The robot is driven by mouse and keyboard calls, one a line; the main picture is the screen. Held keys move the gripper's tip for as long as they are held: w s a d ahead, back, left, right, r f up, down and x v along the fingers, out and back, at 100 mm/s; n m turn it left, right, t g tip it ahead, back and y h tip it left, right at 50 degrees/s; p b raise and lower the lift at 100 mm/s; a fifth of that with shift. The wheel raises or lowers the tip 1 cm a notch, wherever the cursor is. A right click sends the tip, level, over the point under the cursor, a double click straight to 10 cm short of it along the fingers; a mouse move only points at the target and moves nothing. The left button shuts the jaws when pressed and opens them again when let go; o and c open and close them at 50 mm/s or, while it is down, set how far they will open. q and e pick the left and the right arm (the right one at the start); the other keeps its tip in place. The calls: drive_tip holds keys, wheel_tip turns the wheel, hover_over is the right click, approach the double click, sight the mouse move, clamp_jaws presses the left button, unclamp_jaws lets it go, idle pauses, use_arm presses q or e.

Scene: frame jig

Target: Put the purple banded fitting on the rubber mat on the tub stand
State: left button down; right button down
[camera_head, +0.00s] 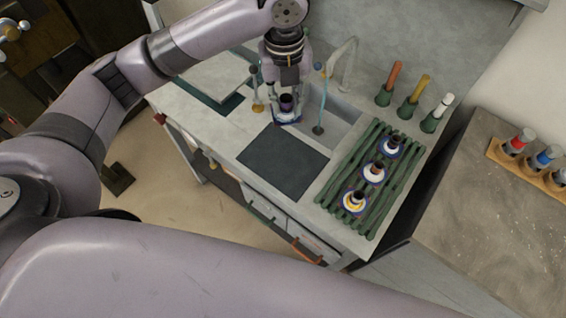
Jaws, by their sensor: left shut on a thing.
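The purple banded fitting (287,104) has a dark purple top and a blue-and-white base. My left gripper (287,96) comes down from above and is shut on it. The fitting is just beyond the far edge of the dark rubber mat (283,161), beside the sink; I cannot tell whether its base touches the counter. The mat lies flat and bare on the light grey tub stand (222,134). My right gripper is out of view.
A sink (333,127) with a tall tap (347,62) lies right of the held fitting. A green slatted rack (336,195) carries 3 similar fittings. Coloured handles in green holders (408,108) stand at the back right. A brown table (490,225) is at far right.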

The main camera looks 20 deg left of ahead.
sight(283, 116)
use_arm(q)
drive_tip(key=shift+s+a+r, duration=0.2)
drive_tip(key=shift+s, duration=0.05)
drive_tip(key=shift+s+f+m, duration=0.1)
drive_tip(key=shift+f+m, duration=0.2)
wheel_tip(283, 116, down, 19)
drive_tip(key=shift+r+p, duration=0.1)
drive_tip(key=shift+p, duration=0.85)
drive_tip(key=c, duration=1.4)
unclamp_jaws()
drive_tip(key=shift+o, duration=0.2)
wheel_tip(283, 116, up, 12)
drive_tip(key=shift+b, duration=0.9)
